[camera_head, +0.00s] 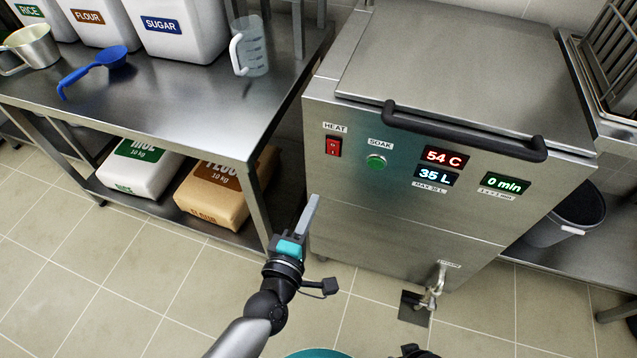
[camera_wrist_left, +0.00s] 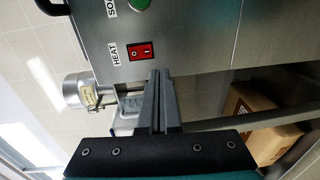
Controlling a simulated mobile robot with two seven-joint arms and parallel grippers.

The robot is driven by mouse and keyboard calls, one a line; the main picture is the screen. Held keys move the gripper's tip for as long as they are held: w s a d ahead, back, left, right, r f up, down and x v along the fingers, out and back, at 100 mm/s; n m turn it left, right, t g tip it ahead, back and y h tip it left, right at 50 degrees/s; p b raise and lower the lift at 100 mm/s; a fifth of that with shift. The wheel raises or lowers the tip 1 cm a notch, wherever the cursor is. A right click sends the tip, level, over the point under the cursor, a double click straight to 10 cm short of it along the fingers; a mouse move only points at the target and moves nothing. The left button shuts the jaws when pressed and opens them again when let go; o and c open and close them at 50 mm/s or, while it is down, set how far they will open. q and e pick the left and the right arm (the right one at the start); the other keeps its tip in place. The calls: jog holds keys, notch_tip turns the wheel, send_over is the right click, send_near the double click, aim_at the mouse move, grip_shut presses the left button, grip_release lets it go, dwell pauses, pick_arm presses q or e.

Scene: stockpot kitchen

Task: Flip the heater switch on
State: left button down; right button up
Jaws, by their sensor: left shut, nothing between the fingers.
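The heater switch (camera_head: 333,147) is a red rocker under a HEAT label, at the upper left of the steel tank's front panel (camera_head: 400,215). In the left wrist view the switch (camera_wrist_left: 140,51) shows just beyond my fingertips, a little to their left. My left gripper (camera_head: 313,200) is shut and empty, its grey fingers pointing up toward the panel, below the switch in the head view. Its closed fingers also show in the left wrist view (camera_wrist_left: 160,78). They look apart from the switch. Which way the rocker is tipped is hard to tell.
A green SOAK button (camera_head: 376,162) is right of the switch. Displays read 54 C (camera_head: 442,156), 35 L (camera_head: 436,176) and 0 min (camera_head: 505,184). A black lid handle (camera_head: 460,132) juts out above. A steel table (camera_head: 190,110) with bins, scoop and jug stands left; a drain tap (camera_head: 433,288) is low.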

pick_arm(q)
jog(key=shift+f+v, duration=0.15)
jog(key=shift+v, duration=0.6)
jog(key=shift+f+v, duration=0.15)
jog(key=shift+v, duration=0.6)
pick_arm(e)
jog(key=shift+s+d+f, duration=0.1)
jog(key=shift+s+d, duration=0.05)
jog(key=shift+s, duration=0.05)
